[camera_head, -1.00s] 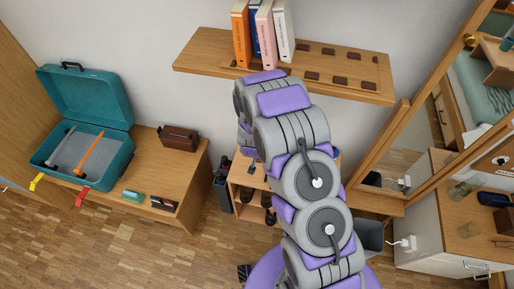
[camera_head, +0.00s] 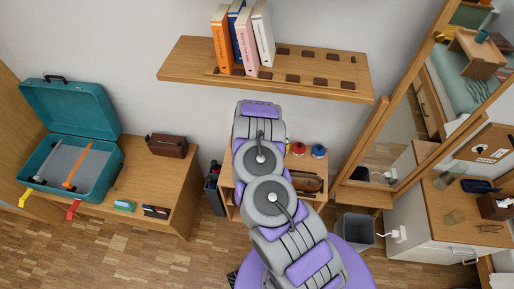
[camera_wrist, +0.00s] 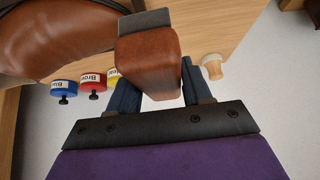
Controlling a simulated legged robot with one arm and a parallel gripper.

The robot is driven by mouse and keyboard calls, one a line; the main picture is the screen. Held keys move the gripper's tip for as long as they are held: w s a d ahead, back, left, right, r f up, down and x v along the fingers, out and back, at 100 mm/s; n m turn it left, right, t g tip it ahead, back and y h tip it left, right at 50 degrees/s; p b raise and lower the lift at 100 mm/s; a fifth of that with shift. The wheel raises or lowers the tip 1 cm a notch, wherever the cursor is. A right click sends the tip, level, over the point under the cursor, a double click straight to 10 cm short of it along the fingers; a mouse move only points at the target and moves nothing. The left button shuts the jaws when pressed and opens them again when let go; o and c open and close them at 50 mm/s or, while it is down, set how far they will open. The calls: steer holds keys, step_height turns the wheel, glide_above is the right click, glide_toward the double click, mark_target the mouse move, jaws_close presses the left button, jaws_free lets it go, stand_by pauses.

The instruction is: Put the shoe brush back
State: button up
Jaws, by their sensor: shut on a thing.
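In the wrist view the shoe brush (camera_wrist: 150,62), a reddish-brown wooden block with a dark grey bristle face, is between the two dark blue fingers of my gripper (camera_wrist: 157,92), which is shut on it. The picture appears upside down there. A brown leather shoe (camera_wrist: 65,35) is close beside the brush at upper left. In the head view my arm hides the gripper and brush; it reaches to the small wooden shoe rack (camera_head: 229,190) below the wall shelf.
Blue (camera_wrist: 64,88) and red (camera_wrist: 93,83) polish tins and a partly hidden yellow one stand near the brush. A pale wooden-handled item (camera_wrist: 212,66) is at right. A grey bin (camera_head: 355,231) and mirror stand right of the rack; a wall shelf (camera_head: 190,60) with books hangs above.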

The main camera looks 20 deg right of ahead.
steer(key=w+d+f, duration=0.1)
steer(key=w+d, duration=0.2)
steer(key=w, duration=0.1)
steer(key=w+d+f+b, duration=0.1)
steer(key=w+d, duration=0.1)
steer(key=w, duration=0.2)
steer(key=w+d+f, duration=0.1)
steer(key=w+d, duration=0.2)
steer(key=w, duration=0.1)
steer(key=shift+w+d+b, duration=0.3)
steer(key=shift+w+d, duration=0.05)
steer(key=shift+f+b, duration=0.7)
steer(key=shift+f, duration=1.25)
steer(key=shift+w+d+f, duration=0.1)
steer(key=shift+w+f, duration=0.05)
steer(key=shift+w, duration=0.05)
steer(key=o, duration=1)
